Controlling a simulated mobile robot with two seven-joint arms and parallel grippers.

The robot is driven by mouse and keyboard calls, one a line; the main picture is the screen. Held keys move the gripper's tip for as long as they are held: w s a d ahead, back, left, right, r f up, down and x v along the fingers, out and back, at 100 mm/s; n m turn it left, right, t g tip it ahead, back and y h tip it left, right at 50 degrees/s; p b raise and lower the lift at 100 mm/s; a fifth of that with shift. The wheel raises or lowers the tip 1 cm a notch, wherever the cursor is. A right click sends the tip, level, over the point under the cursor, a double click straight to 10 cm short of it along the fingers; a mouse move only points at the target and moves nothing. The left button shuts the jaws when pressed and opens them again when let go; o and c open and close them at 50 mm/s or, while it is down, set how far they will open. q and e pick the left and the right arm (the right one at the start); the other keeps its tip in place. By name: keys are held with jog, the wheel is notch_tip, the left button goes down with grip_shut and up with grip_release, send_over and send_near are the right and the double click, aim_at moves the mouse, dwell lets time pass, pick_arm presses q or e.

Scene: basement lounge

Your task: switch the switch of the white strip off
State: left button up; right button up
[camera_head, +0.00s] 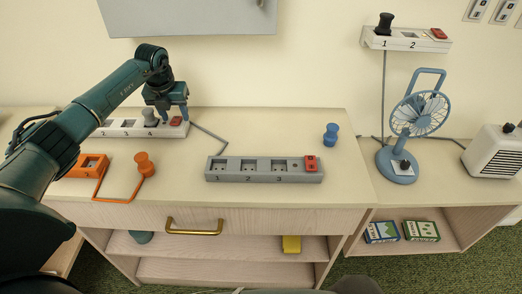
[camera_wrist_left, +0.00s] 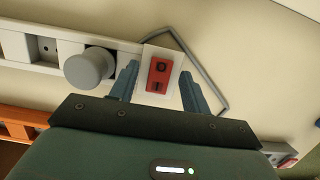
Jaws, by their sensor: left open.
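The white strip (camera_head: 112,129) lies at the back left of the counter, partly hidden by my left arm. Its red switch (camera_head: 176,121) is at its right end, beside a grey plug (camera_head: 150,117) in socket 4. In the left wrist view the red switch (camera_wrist_left: 159,76) sits on a white plate, between and beyond the fingertips of my left gripper (camera_wrist_left: 160,76). The strip (camera_wrist_left: 68,50) and the round grey plug (camera_wrist_left: 90,68) show to the left there. My left gripper (camera_head: 171,112) is open and empty, over the switch end. Contact cannot be told. My right gripper is not in view.
A grey strip (camera_head: 232,175) with a red switch lies at the front middle. An orange strip (camera_head: 85,166) and orange plug (camera_head: 145,164) lie front left. A blue plug (camera_head: 331,134) stands right. A white wall strip (camera_head: 395,40), blue fan (camera_head: 411,116) and white heater (camera_head: 494,151) are farther right.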

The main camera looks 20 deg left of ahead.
pick_arm(q)
jog(key=shift+s+d+f+t+y+b, duration=0.1)
jog(key=shift+s+t+y+b, duration=0.1)
jog(key=shift+t+b, duration=0.3)
jog(key=shift+s+f+t+y+b, duration=0.1)
jog(key=shift+s+t+b, duration=0.15)
jog(key=shift+t, duration=0.35)
jog(key=w+v, duration=0.1)
jog(key=v, duration=1.3)
jog(key=s+d+f+h, duration=0.2)
jog(key=d+h, duration=0.3)
jog(key=d, duration=0.5)
jog(key=s+d+f+m+h+p, duration=0.1)
jog(key=d+f+h, duration=0.2)
jog(key=d, duration=0.7)
jog(key=s+d+f+m+h, duration=0.1)
jog(key=s+d+f+h, duration=0.1)
jog(key=d+h, duration=0.4)
jog(key=shift+s+d+f+h, duration=0.35)
jog(key=shift+d+f, duration=0.3)
jog(key=shift+d, duration=1.45)
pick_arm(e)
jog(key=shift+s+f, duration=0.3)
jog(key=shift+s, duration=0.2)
